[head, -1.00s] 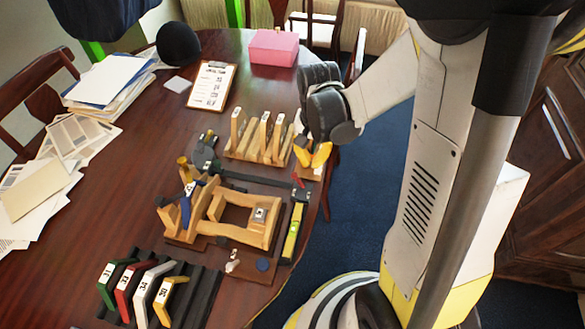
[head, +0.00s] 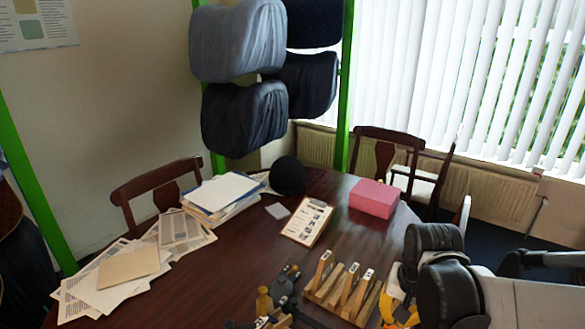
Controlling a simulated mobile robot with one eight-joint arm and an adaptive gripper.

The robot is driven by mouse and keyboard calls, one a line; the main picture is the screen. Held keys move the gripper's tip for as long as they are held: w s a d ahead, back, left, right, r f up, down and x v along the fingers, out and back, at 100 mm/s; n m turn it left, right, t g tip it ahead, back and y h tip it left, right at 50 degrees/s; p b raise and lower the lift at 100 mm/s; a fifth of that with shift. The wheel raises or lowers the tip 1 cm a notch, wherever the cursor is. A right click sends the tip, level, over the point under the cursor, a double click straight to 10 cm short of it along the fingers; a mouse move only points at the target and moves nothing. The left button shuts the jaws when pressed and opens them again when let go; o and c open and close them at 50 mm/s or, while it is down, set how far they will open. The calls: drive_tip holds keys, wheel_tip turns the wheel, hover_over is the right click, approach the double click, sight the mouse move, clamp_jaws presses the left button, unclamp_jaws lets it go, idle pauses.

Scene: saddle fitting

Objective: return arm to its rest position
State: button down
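My gripper (head: 399,312) is at the bottom right of the head view, its yellow fingers pointing down. The fingers appear apart, and I see nothing held between them. It is just right of the wooden rack (head: 342,288), over the right side of the table. My dark wrist joints and pale arm reach in from the right edge. The lower ends of the fingers are near the picture's bottom edge and hard to make out.
The dark wooden table (head: 225,275) carries papers (head: 130,270), a black rounded object (head: 288,176), a clipboard (head: 307,221) and a pink box (head: 374,198). Chairs (head: 385,150) stand behind it. Saddle-like pads (head: 245,115) hang on green posts. The table's middle left is clear.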

drive_tip(key=s+a+r+n+t, duration=0.4)
drive_tip(key=s+r, duration=0.3)
drive_tip(key=r, duration=0.2)
drive_tip(key=shift+r+n+t, duration=0.3)
drive_tip(key=shift+n+t, duration=0.2)
drive_tip(key=shift+t, duration=0.1)
drive_tip(key=shift+s, duration=0.1)
